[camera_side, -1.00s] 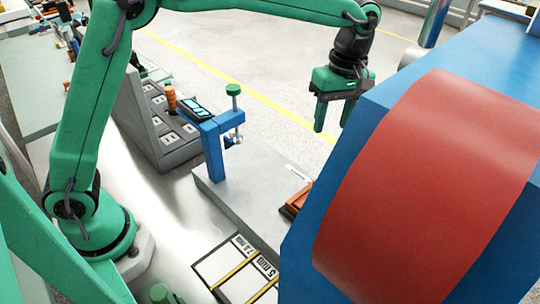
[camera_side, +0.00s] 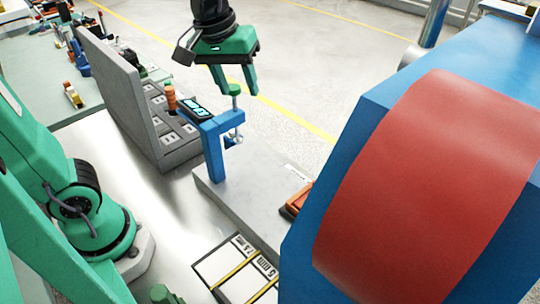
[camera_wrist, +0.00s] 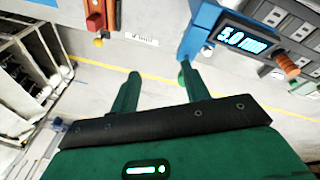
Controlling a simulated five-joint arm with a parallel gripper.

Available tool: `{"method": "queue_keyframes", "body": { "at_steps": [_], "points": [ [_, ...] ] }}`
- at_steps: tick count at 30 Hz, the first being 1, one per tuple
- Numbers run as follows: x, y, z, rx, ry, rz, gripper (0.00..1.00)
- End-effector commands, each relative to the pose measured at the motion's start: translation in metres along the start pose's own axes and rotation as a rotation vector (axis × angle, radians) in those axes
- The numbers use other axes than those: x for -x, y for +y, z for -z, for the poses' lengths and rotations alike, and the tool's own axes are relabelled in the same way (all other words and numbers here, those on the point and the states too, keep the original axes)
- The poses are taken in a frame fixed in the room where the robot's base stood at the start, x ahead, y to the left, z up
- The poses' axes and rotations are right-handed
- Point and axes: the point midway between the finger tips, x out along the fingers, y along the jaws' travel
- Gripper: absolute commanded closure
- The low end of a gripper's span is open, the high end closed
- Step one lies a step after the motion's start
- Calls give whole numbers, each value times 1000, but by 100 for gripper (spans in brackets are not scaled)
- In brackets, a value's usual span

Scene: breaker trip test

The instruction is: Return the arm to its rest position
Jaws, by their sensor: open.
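My gripper (camera_side: 233,80) is open and empty, with its green fingers pointing down. In the side view it hangs in the air above and behind the blue clamp-like stand (camera_side: 213,140). In the wrist view the two green fingers (camera_wrist: 162,82) are spread apart with nothing between them. The stand's lit display (camera_wrist: 243,40) reads about 5.0 mm in the wrist view. My arm's lower part is at the left of the side view; its upper link is out of frame.
A grey panel with several sockets (camera_side: 165,135) stands left of the blue stand. A large blue housing with a red cover (camera_side: 425,180) fills the right. An orange-red block (camera_side: 297,200) sits on the grey slab (camera_side: 245,190). Labelled plates (camera_side: 240,272) lie in front.

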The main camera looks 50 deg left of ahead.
Motion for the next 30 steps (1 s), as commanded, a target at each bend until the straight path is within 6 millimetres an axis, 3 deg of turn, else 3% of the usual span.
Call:
{"method": "queue_keyframes", "body": {
  "at_steps": [8,18,30],
  "points": [
    [6,-44,-25,-186,93,-33,54],
    [-2,-89,-59,-418,212,-33,54],
    [-9,-103,-70,-506,253,-21,54]
  ]
}}
